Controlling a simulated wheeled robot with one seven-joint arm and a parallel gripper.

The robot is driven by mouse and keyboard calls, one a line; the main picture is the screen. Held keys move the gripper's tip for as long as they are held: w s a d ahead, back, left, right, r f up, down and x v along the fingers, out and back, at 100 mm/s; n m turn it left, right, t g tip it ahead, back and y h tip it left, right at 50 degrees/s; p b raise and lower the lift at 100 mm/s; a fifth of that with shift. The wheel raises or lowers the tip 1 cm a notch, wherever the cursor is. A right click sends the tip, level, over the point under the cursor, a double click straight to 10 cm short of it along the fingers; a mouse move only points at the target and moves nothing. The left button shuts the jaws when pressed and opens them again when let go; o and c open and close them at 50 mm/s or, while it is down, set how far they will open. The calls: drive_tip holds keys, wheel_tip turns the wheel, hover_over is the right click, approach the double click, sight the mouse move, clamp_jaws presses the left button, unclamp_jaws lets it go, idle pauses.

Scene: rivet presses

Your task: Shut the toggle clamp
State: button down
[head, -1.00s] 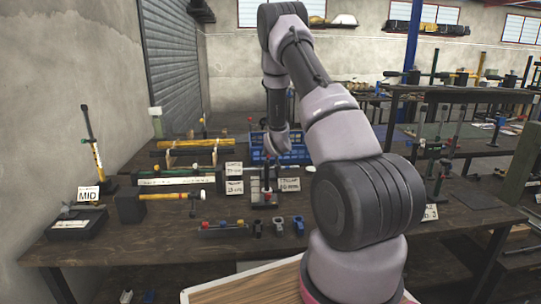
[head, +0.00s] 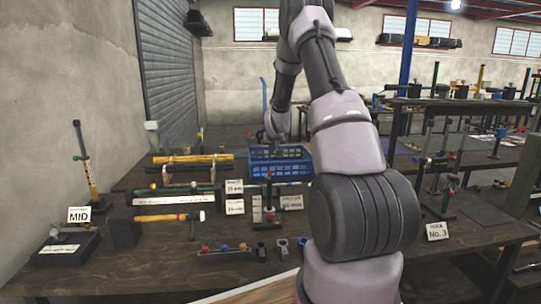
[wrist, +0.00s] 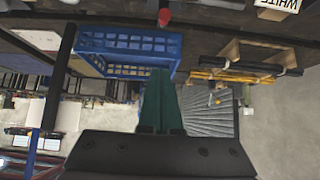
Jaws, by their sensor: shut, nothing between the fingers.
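A small dark upright fixture (head: 268,204) with a red top stands in the middle of the bench and may be the toggle clamp; at this size I cannot tell whether it is open or shut. In the wrist view a red knob (wrist: 164,17) at the top edge may be its tip. My gripper (head: 277,146) is in front of the blue crate, above and behind the fixture, apart from it. In the wrist view my green fingers (wrist: 161,76) are together and empty.
The blue crate (head: 281,163) stands behind the fixture. Several small coloured parts (head: 224,251) lie at the front.

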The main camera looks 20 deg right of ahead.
hover_over(269, 174)
drive_tip(key=w+d, duration=0.2)
drive_tip(key=w, duration=0.1)
drive_tip(key=f, duration=0.5)
drive_tip(key=shift+a+f, duration=0.2)
drive_tip(key=shift+f, duration=0.05)
drive_tip(key=shift+s+a+f, duration=0.1)
drive_tip(key=shift+s+f, duration=0.25)
drive_tip(key=shift+f, duration=0.2)
drive_tip(key=shift+s+f, duration=0.3)
drive_tip(key=shift+f, duration=0.2)
drive_tip(key=shift+s+a+f, duration=0.15)
drive_tip(key=shift+s+f, duration=0.2)
drive_tip(key=shift+f, duration=0.3)
drive_tip(key=shift+s+f, duration=0.25)
